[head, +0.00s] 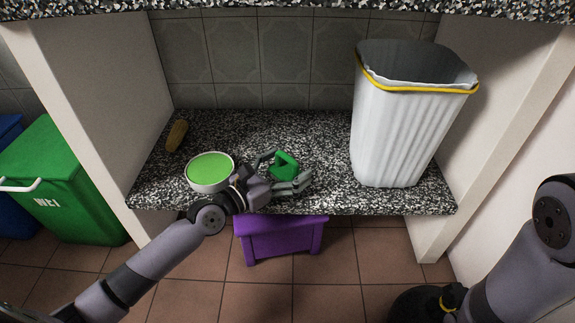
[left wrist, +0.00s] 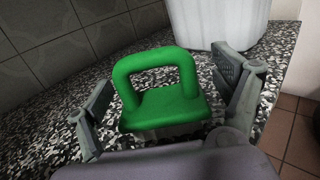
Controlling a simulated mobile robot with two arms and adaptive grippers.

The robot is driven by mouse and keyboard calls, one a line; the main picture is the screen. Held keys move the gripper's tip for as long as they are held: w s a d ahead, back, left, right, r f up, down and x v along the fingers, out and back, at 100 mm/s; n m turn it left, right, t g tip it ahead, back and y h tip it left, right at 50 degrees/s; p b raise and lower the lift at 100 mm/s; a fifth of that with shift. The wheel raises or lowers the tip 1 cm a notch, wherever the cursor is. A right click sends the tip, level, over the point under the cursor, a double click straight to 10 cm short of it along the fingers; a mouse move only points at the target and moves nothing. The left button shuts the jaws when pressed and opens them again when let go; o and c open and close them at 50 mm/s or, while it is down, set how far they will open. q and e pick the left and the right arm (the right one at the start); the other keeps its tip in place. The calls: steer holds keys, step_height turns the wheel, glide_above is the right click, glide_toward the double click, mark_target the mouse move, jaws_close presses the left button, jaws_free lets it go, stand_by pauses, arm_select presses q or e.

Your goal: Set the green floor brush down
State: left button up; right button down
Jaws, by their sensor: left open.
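The green floor brush (head: 285,165) rests on the speckled shelf (head: 320,135), near its middle front. In the left wrist view the brush (left wrist: 160,105) shows its loop handle on top, upright, with its underside mostly hidden. My left gripper (head: 283,173) is open around the brush. In the left wrist view one finger of the left gripper (left wrist: 165,105) is on each side of the brush, with visible gaps between fingers and brush. My right arm (head: 510,275) enters at the lower right; its gripper is not clearly visible.
A round container with a green top (head: 210,170) stands left of the brush, close to my left wrist. A yellowish-brown object (head: 177,135) lies at the back left. A white bin (head: 400,130) stands on the right. A purple stool (head: 280,240) is below the shelf's front edge.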

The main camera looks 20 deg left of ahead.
arm_select(q)
steer(key=shift+r, duration=0.3)
steer(key=v, duration=0.3)
steer(key=b+v, duration=0.1)
steer(key=v, duration=0.6)
steer(key=shift+s+a+f, duration=0.15)
steer(key=shift+a+f, duration=0.05)
steer(key=shift+f, duration=0.1)
steer(key=shift+b+v, duration=0.35)
steer(key=shift+v, duration=0.45)
steer(key=shift+d+r, duration=0.1)
steer(key=shift+r, duration=0.15)
